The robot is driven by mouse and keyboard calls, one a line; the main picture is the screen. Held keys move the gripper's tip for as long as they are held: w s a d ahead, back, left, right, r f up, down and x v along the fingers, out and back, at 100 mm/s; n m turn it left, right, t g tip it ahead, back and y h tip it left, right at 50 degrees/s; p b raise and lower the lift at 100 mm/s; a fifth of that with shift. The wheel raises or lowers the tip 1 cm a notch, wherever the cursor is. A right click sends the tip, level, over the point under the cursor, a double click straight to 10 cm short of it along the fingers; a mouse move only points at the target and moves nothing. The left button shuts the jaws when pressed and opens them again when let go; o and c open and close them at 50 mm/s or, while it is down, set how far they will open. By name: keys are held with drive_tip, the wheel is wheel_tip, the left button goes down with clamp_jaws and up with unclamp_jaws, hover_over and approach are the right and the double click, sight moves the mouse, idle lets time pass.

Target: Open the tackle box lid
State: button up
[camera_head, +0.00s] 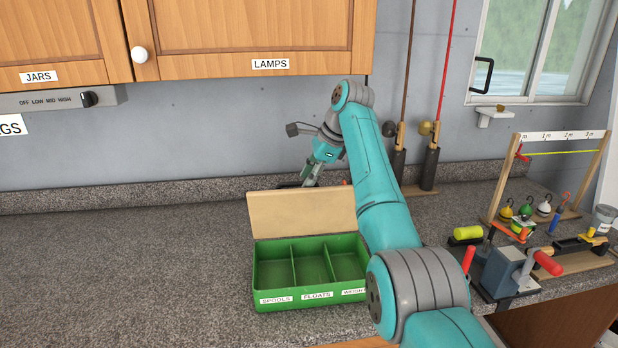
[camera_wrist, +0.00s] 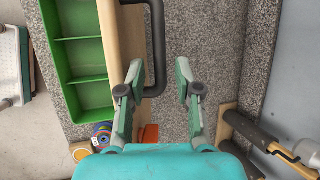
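The green tackle box (camera_head: 310,299) sits on the counter, its three empty compartments exposed. Its tan lid (camera_head: 300,212) stands raised at the box's back edge. In the wrist view the lid (camera_wrist: 122,45) is seen nearly edge-on beside the green box (camera_wrist: 60,85), with a dark handle (camera_wrist: 158,40) on its outer side. My gripper (camera_wrist: 159,72) is open, its fingers apart, with the lower part of the handle appearing between them. Contact cannot be told. In the head view my gripper (camera_head: 312,174) is behind the lid's top, partly hidden.
A vise (camera_head: 510,270) and a wooden rack (camera_head: 555,150) with hanging floats stand at right. Two rods in dark holders (camera_head: 430,167) lean against the wall behind my arm. Cabinets (camera_head: 230,30) hang above. The counter left of the box is clear.

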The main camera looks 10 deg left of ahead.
drive_tip(key=v, duration=1.2)
drive_tip(key=shift+f, duration=0.1)
